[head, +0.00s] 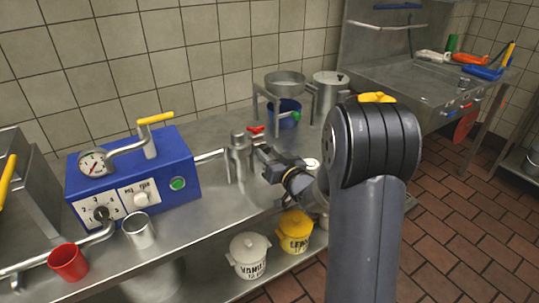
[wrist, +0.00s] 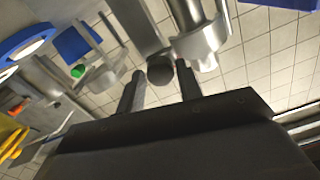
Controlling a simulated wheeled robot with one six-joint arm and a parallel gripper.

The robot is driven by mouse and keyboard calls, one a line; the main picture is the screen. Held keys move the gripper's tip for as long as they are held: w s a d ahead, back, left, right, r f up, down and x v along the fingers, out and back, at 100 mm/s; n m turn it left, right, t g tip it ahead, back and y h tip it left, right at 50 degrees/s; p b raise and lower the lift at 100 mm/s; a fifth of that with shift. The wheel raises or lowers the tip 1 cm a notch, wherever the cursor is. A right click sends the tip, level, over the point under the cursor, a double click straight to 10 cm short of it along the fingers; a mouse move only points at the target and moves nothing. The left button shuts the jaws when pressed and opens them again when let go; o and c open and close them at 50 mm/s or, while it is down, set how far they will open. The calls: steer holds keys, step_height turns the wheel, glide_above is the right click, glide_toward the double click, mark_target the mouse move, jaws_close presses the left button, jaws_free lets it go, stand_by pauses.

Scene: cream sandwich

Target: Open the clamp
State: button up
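The clamp is not clearly marked; a grey metal fitting (head: 238,152) with a red lever (head: 256,130) stands on the steel counter, right of the blue machine. My gripper (head: 263,158) is just right of this fitting in the head view, below the red lever. In the wrist view, my gripper's two dark fingers (wrist: 158,88) are apart. A dark round knob end (wrist: 160,68) shows between and just beyond their tips, next to a grey metal body (wrist: 203,42). I cannot tell whether the fingers touch the knob. The gap between them looks empty.
A blue machine (head: 135,180) with a gauge stands left on the counter (head: 200,222). A steel cup (head: 139,231) and red cup (head: 68,262) are in front. A funnel stand (head: 285,82) over a blue bucket (head: 285,113) is behind. White (head: 249,257) and yellow tubs (head: 294,232) sit lower.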

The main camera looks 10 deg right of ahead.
jaws_close()
steer(key=shift+s+f, duration=0.1)
